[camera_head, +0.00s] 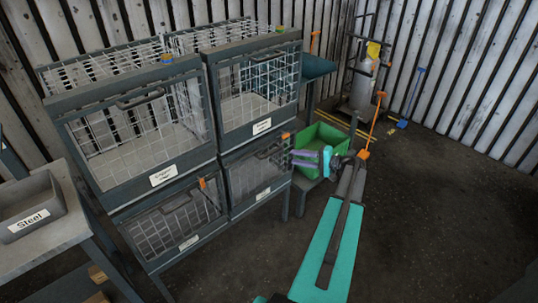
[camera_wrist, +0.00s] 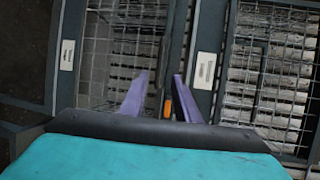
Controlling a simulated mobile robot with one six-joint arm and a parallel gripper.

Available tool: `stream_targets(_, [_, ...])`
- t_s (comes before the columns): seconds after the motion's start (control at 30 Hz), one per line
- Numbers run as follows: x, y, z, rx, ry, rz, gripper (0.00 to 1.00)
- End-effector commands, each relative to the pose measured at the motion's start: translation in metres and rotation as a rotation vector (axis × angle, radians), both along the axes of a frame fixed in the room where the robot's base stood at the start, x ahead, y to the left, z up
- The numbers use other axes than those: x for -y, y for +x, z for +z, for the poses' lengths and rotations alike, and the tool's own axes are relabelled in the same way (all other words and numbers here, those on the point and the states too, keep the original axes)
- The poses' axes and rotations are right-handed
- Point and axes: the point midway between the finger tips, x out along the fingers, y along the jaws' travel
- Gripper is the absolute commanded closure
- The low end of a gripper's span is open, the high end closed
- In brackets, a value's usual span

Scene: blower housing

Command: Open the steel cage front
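A two-by-two stack of wire-mesh cages with dark frames stands at left centre in the head view. Its fronts are the upper left (camera_head: 140,120), upper right (camera_head: 258,92), lower left (camera_head: 175,222) and lower right (camera_head: 256,172). All look shut. Each carries a white label too small to read, so I cannot tell which is the steel cage. My gripper (camera_head: 294,157) is at the right edge of the lower right front, near its orange latch (camera_head: 286,135). In the wrist view my gripper (camera_wrist: 160,80) is open, its fingers apart on either side of an orange-tipped part (camera_wrist: 168,108); contact is unclear.
A grey tray labelled Steel (camera_head: 30,208) stands on a bench (camera_head: 55,235) at left. A green bin (camera_head: 322,147) is just behind my gripper. A hand truck with a cylinder (camera_head: 362,85) and orange-handled tools stand behind. The floor at right is clear.

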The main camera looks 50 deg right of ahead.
Motion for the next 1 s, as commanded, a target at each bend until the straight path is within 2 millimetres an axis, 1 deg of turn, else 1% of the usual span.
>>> stream_targets(0.23, [-0.002, 0.003, -0.001, -0.001, 0.001, 0.001, 0.71])
stream_targets(0.43, [-0.006, 0.017, -0.003, -0.001, 0.001, 0.002, 0.71])
stream_targets(0.67, [-0.015, 0.045, -0.007, -0.001, 0.0, 0.002, 0.71])
stream_targets(1.0, [-0.03, 0.091, -0.016, -0.001, 0.001, 0.002, 0.71])
